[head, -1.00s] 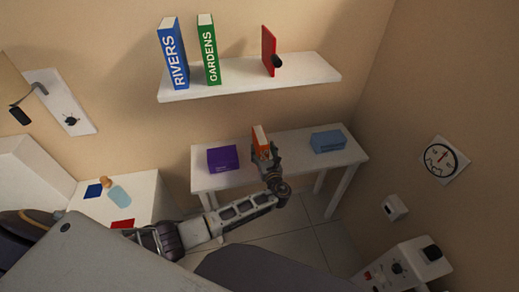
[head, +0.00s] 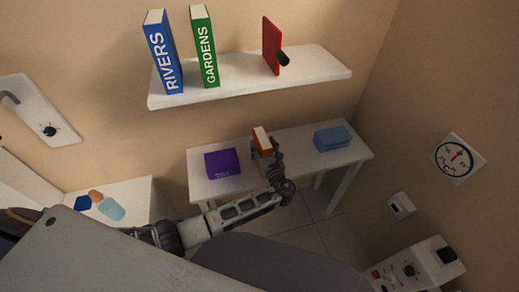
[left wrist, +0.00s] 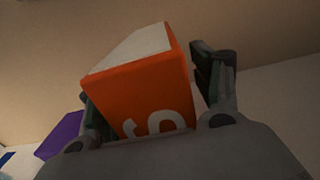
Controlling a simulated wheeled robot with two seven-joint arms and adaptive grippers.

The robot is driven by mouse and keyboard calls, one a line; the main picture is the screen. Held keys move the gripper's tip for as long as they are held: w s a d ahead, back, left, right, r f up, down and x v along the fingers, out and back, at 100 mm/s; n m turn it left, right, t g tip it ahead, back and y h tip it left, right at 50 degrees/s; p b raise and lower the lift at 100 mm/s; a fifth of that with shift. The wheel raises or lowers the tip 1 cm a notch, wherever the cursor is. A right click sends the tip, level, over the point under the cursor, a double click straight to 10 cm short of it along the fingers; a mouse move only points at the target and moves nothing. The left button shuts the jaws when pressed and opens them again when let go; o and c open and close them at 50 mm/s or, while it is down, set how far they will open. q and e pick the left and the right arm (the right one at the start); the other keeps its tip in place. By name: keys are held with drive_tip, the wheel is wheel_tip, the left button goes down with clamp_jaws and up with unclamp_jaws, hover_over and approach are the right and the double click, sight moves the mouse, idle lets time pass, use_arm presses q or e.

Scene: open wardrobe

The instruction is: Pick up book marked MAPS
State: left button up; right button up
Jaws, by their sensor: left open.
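An orange book (head: 262,141) with a pale top stands upright on the white table. In the left wrist view the orange book (left wrist: 150,85) fills the middle, and part of a white letter like an S shows on its spine; the rest of the marking is hidden. My left gripper (head: 265,157) is at the book from the front. Its fingers (left wrist: 155,100) are open, one on each side of the book; a gap shows at the right finger, and contact on the left cannot be told. My right gripper is not in view.
On the white table (head: 303,143) a purple box (head: 222,163) lies left of the book and a blue box (head: 332,138) right. The wall shelf (head: 240,92) above holds books marked RIVERS (head: 162,55) and GARDENS (head: 205,48) and a red panel (head: 271,45).

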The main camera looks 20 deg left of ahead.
use_arm(q)
drive_tip(key=shift+w+a, duration=0.1)
drive_tip(key=shift+w, duration=0.1)
idle(0.3)
drive_tip(key=c, duration=1.4)
drive_tip(key=shift+r, duration=0.2)
drive_tip(key=shift+r+p, duration=0.35)
drive_tip(key=shift+r, duration=4.55)
